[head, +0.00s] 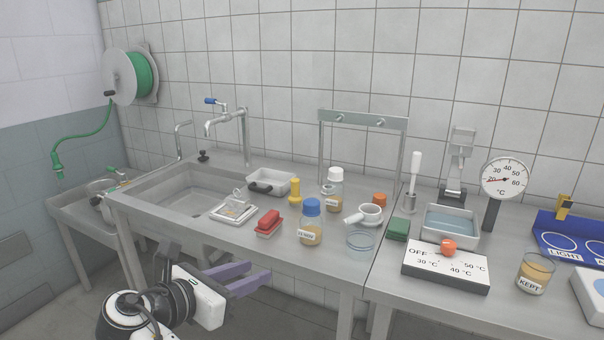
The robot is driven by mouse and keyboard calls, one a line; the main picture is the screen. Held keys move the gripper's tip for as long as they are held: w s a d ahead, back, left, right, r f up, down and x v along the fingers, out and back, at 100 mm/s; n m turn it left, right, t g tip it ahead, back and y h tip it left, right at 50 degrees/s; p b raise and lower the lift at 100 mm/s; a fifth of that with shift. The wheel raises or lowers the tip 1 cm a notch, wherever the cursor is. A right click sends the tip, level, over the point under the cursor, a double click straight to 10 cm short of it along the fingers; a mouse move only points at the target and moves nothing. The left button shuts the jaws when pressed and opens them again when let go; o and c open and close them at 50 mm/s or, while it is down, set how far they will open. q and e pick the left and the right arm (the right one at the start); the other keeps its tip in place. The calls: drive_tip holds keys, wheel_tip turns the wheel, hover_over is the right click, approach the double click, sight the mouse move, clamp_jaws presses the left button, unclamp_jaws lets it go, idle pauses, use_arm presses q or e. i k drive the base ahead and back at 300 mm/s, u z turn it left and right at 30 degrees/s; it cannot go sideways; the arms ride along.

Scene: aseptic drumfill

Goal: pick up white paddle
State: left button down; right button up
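A white paddle-shaped tool (415,170) stands upright in a small metal holder (409,203) on the right-hand steel bench, near the wall.
On the left bench stand a blue-capped bottle (311,222), a white-capped bottle (335,189), a red block (268,222) and a glass dish (360,242). Around the paddle are a green block (398,229), a water tray (451,222) and a dial thermometer (504,178).

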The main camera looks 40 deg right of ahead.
sight(417, 156)
drive_tip(key=u, duration=1.6)
drive_tip(key=k, duration=1.1)
drive_tip(key=z, duration=2)
